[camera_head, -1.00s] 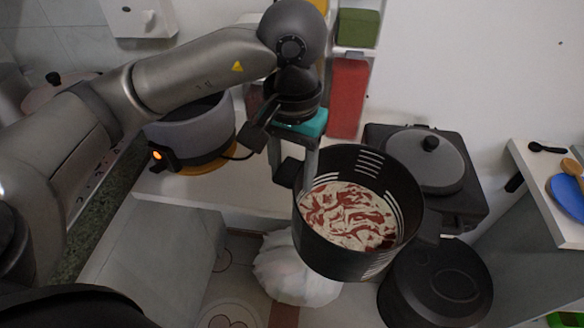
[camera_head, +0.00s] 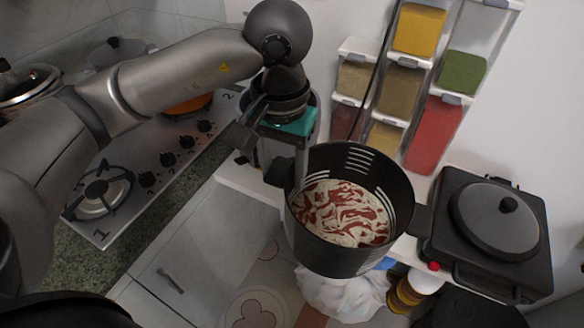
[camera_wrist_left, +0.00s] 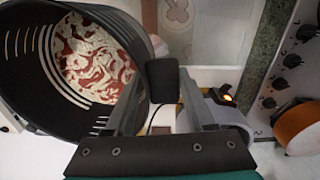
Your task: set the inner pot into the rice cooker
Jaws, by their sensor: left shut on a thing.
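The inner pot (camera_head: 352,212) is black, deep and slotted near its rim, with red and white contents. It is held in the air, open side up and slightly tilted, and fills the upper left of the left wrist view (camera_wrist_left: 92,60). My left gripper (camera_head: 284,166) is shut on the pot at its left side, by a dark tab. The grey rice cooker (camera_wrist_left: 232,112) shows partly behind the gripper in the left wrist view, with a lit orange light. In the head view it is mostly hidden behind my gripper. My right gripper is not in view.
A black appliance with a grey lid (camera_head: 497,212) stands on the right. Spice dispensers (camera_head: 420,85) hang on the back wall. A stove (camera_head: 150,165) is on the left. A white bag (camera_head: 340,292) and a small jar (camera_head: 415,285) show below the pot.

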